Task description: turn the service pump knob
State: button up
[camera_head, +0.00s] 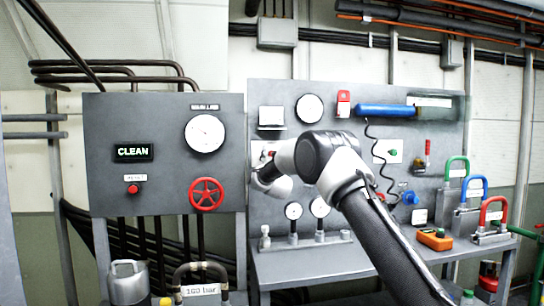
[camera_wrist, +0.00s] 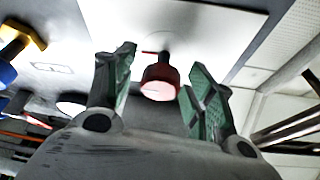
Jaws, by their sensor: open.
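A red knob (camera_wrist: 160,80) with a pale pink end face stands out from a white plate in the wrist view. I take it to be the service pump knob. My gripper (camera_wrist: 161,66) is open, with one green-lined finger on either side of the knob and a visible gap to each. In the head view my gripper (camera_head: 262,178) is at the back panel, beside a small white plate (camera_head: 257,150). A bit of red (camera_head: 271,154) shows there, and my wrist hides most of that spot.
Small gauges (camera_head: 293,211) stand below my gripper. Right of my arm are a blue cylinder (camera_head: 385,110) with a coiled hose and coloured handles (camera_head: 457,166).

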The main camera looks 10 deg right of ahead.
jog(key=c, duration=1.1)
jog(key=shift+o, duration=0.2)
jog(key=shift+n+y, duration=0.4)
jog(key=shift+n, duration=0.2)
jog(key=n+y, duration=0.3)
jog(key=n, duration=0.2)
jog(key=shift+n, duration=0.3)
jog(key=n+y, duration=0.1)
jog(key=n, duration=0.2)
jog(key=n+g+y, duration=0.1)
jog(key=n+y, duration=0.1)
jog(key=n, duration=0.1)
jog(key=n+g+y, duration=0.1)
jog(key=n, duration=0.2)
jog(key=n+g+y, duration=0.1)
jog(key=n, duration=0.3)
jog(key=shift+a, duration=0.1)
jog(key=shift+f+n+g, duration=0.1)
jog(key=shift+n+g, duration=0.8)
jog(key=shift+n, duration=1.2)
